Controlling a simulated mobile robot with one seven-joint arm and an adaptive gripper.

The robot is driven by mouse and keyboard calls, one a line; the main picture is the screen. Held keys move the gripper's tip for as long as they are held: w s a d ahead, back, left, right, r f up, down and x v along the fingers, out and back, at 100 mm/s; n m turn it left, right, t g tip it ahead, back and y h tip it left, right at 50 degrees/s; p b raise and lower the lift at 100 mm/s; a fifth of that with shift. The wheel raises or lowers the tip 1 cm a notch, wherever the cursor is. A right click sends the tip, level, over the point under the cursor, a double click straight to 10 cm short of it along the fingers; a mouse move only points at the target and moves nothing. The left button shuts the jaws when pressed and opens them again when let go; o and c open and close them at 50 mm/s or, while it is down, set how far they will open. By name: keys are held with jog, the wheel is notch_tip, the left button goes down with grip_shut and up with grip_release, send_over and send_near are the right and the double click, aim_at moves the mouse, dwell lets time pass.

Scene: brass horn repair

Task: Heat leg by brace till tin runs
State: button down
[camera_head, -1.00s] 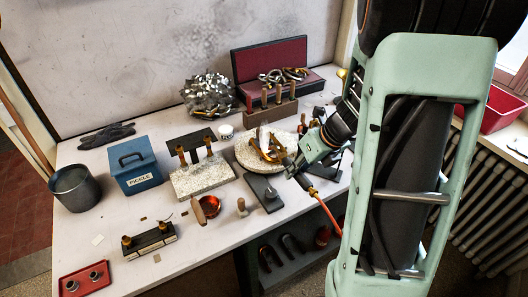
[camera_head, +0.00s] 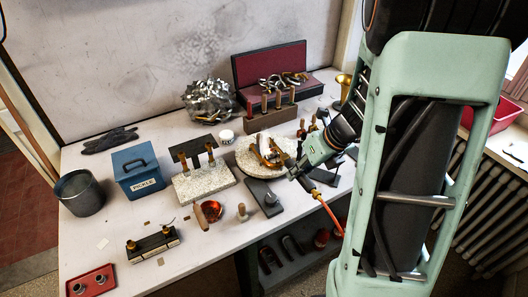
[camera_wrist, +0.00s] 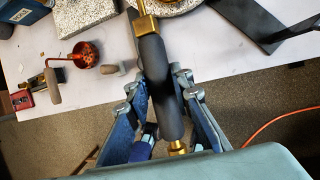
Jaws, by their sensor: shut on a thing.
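My gripper (camera_head: 301,168) is shut on the black handle of a torch, and its fingers also show in the wrist view (camera_wrist: 158,90). The torch (camera_wrist: 151,62) has brass fittings at both ends, and an orange hose (camera_head: 333,213) hangs from it in the head view. Curved brass work (camera_head: 266,153) lies on a round pale board (camera_head: 245,160), just left of my gripper. The torch's front end lies by this board; I cannot tell whether it touches the brass. The leg and brace cannot be told apart at this size. No flame or running tin shows.
A dark plate (camera_head: 258,193) lies close left of my gripper. A pale block (camera_head: 205,182) with upright tools, a copper pan (camera_head: 213,211) and a blue pickle box (camera_head: 137,170) stand further left. The table's front edge is below my gripper.

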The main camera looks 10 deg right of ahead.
jog(key=p+v, duration=0.1)
jog(key=v, duration=0.2)
jog(key=a+v, duration=0.1)
jog(key=v, duration=0.1)
jog(key=p+v, duration=0.1)
jog(key=v, duration=0.2)
jog(key=shift+s+a+r+p, duration=0.15)
jog(key=shift+s+r+p, duration=0.2)
jog(key=shift+r, duration=0.1)
